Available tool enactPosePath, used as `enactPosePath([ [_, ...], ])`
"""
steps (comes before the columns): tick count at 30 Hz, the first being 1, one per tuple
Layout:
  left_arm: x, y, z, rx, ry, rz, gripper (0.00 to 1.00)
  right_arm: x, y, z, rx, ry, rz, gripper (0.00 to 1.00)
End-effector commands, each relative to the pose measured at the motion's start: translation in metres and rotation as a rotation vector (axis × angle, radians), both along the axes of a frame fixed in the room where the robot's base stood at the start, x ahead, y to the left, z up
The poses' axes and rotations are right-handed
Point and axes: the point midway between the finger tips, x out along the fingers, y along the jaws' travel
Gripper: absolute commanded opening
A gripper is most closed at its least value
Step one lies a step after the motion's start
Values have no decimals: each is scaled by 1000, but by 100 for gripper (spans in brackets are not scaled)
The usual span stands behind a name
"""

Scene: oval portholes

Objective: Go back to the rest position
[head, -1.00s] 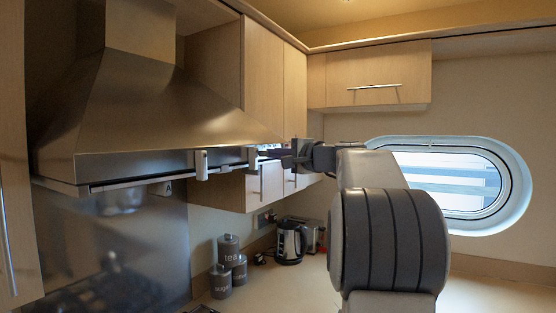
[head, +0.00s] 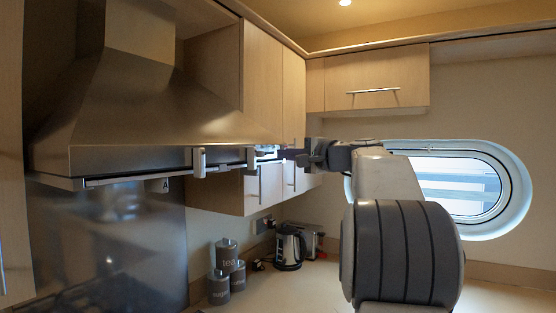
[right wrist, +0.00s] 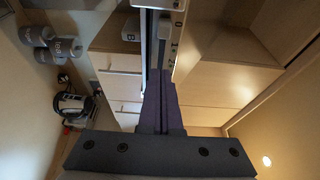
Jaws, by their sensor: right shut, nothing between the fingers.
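My right gripper (head: 286,154) is at the right end of the cooker hood's front edge in the head view, with its arm coming in from the right. Its dark fingers point left toward the hood and look close to a pale panel (head: 266,152) there; I cannot tell whether they touch. In the right wrist view the purple fingers (right wrist: 168,82) are together with nothing between them, beside the hood's rail. My left gripper is not in view.
The steel hood (head: 150,110) fills the left, with a handle-like fitting (head: 198,162) on its front rail. Wooden cupboards (head: 375,80) hang behind. Grey canisters (head: 227,255) and a kettle (head: 290,247) stand on the worktop below. An oval porthole (head: 455,185) is at right.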

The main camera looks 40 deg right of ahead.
Motion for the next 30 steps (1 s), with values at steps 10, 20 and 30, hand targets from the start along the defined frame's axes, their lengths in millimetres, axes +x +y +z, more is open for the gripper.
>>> enactPosePath([
  [10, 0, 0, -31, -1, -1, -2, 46, -61, -8, -3, -2, 0, -7, 0],
  [20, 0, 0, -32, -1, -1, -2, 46, -68, -7, -1, 0, 2, -4, 0],
  [30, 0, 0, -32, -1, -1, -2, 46, -23, 76, -67, -36, 177, 153, 0],
])
